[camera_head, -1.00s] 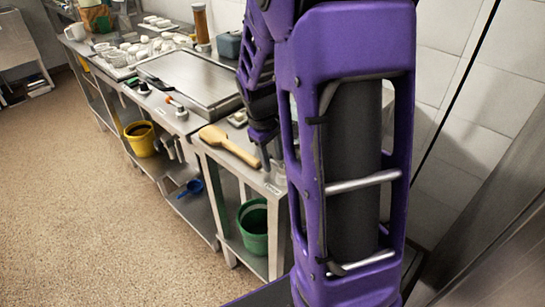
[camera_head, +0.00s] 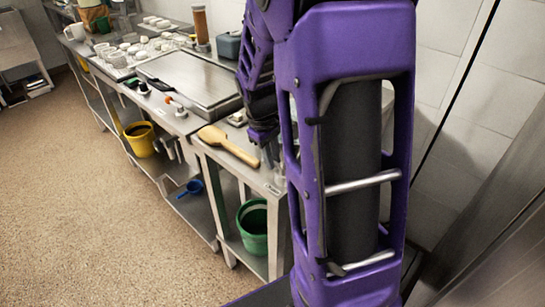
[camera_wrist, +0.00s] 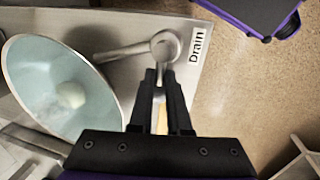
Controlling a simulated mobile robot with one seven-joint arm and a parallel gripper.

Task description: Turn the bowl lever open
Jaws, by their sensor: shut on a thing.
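In the wrist view a metal lever (camera_wrist: 161,47) with a round hub stands on a steel surface beside a label reading "Drain" (camera_wrist: 197,46). A bar runs left from the hub toward a wide pale-blue bowl (camera_wrist: 38,92), which has a whitish round spot inside. My gripper (camera_wrist: 160,76) is shut on the short end of the lever just below the hub. In the head view my gripper (camera_head: 264,136) is small and dark above the near counter, and my arm hides the bowl and lever.
A wooden paddle (camera_head: 228,146) lies on the near counter close to my gripper. A steel tray (camera_head: 190,78) and several white dishes stand farther back. A green bucket (camera_head: 252,240), blue scoop (camera_head: 190,190) and yellow bucket (camera_head: 140,138) sit lower down. The floor at left is clear.

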